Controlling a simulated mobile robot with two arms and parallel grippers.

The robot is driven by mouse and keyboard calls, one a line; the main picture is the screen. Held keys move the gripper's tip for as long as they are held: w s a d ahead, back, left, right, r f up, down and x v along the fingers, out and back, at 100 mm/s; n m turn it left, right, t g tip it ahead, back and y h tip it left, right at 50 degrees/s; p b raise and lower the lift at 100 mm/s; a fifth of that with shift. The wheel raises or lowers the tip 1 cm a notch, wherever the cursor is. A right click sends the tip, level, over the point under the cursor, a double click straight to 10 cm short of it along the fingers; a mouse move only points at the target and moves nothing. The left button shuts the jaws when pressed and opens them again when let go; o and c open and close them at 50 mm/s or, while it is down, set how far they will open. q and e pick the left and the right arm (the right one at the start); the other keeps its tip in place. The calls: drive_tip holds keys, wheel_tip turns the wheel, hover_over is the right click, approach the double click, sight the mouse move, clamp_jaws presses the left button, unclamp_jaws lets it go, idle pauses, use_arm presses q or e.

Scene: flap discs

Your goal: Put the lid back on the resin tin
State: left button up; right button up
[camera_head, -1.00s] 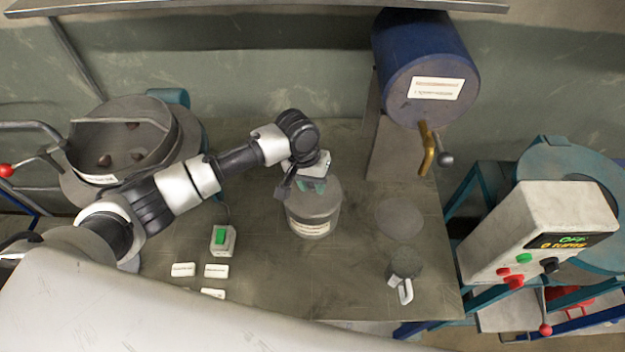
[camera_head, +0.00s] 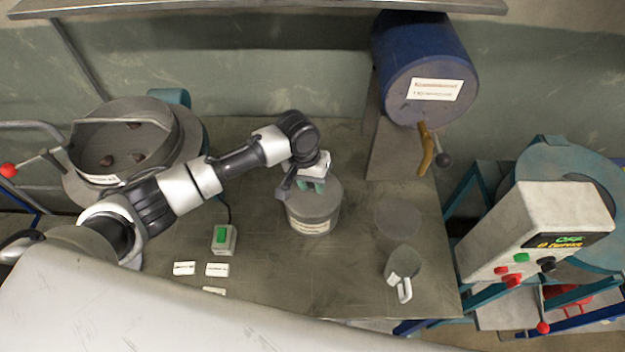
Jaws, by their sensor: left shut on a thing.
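The resin tin (camera_head: 308,226) is a grey cylinder with a pale label on its front, upright near the middle of the table. Its grey lid (camera_head: 328,199) lies over the tin's mouth and looks level; I cannot tell whether it is pressed fully down. My left gripper (camera_head: 312,188) points down from above, its greenish fingertips shut at the top middle of the lid. The grip itself is partly hidden by the gripper body. My right gripper is not in view.
A grey jug (camera_head: 405,262) with a pale handle and a flat dark disc (camera_head: 398,220) are right of the tin. A green-button switch box (camera_head: 223,239) and small white labels (camera_head: 217,269) lie left.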

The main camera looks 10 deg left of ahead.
use_arm(q)
drive_tip(key=o, duration=1.6)
drive_tip(key=shift+r, duration=0.15)
wheel_tip(320, 180, up, 3)
drive_tip(key=p, duration=0.3)
drive_tip(key=shift+f, duration=0.2)
drive_tip(key=shift+r+p, duration=0.85)
drive_tip(key=shift+r, duration=1.25)
clamp_jaws()
